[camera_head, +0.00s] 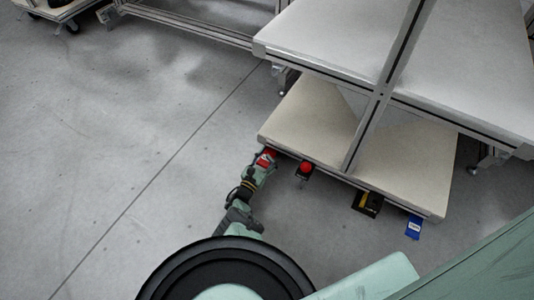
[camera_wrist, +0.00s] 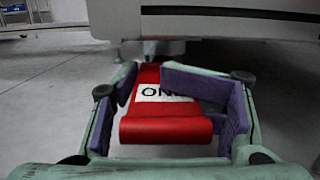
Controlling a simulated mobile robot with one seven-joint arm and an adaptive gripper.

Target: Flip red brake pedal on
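The red brake pedal (camera_wrist: 165,130) is in the middle of the wrist view, below the edge of the cart. It has a white label with black letters, partly covered by my right-hand finger. My gripper (camera_wrist: 146,80) has its two purple-padded fingers apart, one on each side of the pedal. The right-hand finger reaches across in front of the label; I cannot tell whether either finger touches the pedal. In the head view, the pedal (camera_head: 266,157) shows as a red patch at the tip of my gripper, at the left corner of the cart's lower shelf.
The cart's lower shelf (camera_head: 310,118) and upper shelf (camera_head: 330,40) stand above the floor. Along the lower edge are a red-knobbed device (camera_head: 306,168), a yellow and black one (camera_head: 367,203) and a blue tag (camera_head: 413,227).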

